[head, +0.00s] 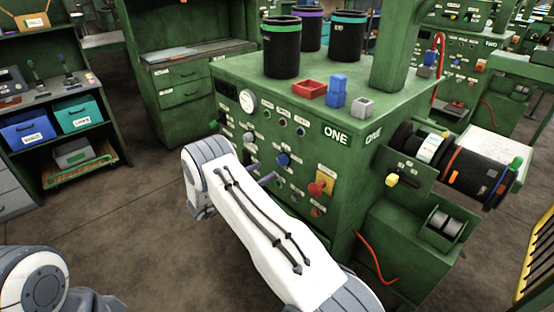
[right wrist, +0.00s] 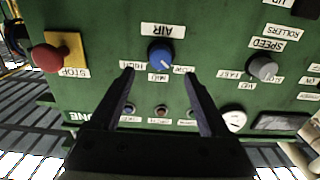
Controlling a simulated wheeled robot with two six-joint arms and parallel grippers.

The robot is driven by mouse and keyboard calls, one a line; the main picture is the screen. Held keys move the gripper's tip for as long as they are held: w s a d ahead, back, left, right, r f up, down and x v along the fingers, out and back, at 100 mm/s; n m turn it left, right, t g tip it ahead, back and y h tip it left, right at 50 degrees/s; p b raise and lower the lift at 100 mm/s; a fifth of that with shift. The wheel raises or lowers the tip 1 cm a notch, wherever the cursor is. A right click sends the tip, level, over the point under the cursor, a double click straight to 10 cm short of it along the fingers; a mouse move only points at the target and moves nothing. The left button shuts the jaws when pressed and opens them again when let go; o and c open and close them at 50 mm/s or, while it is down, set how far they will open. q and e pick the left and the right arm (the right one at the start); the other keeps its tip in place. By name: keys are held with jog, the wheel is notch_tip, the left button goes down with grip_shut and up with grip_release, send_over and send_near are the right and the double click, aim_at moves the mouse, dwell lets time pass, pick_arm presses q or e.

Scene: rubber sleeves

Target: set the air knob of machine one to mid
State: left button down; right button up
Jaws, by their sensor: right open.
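Machine one (head: 335,190) is a green cabinet marked ONE. Its air knob is blue and shows on the front panel in the head view (head: 283,159). In the right wrist view, which is upside down, the air knob (right wrist: 160,54) sits by the AIR label with HIGH, MID and LOW labels around it. I cannot tell for sure which label its mark points at. My right gripper (right wrist: 160,72) is open and empty, its fingertips apart and either side of the knob in the picture, not closed on it. In the head view my right arm partly hides the panel. My left gripper is not in view.
A red stop button (right wrist: 47,59) on a yellow plate and a grey speed knob (right wrist: 263,68) flank the air knob. A round gauge (head: 248,100) is higher on the panel. Black canisters (head: 281,47) and a red tray (head: 309,90) stand on top of the machine.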

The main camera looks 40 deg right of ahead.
aim_at(279, 162)
jog(key=d, duration=0.2)
jog(key=d+p, duration=0.1)
jog(key=d, duration=0.4)
jog(key=shift+w+d, duration=0.2)
jog(key=shift+w, duration=0.1)
grip_shut()
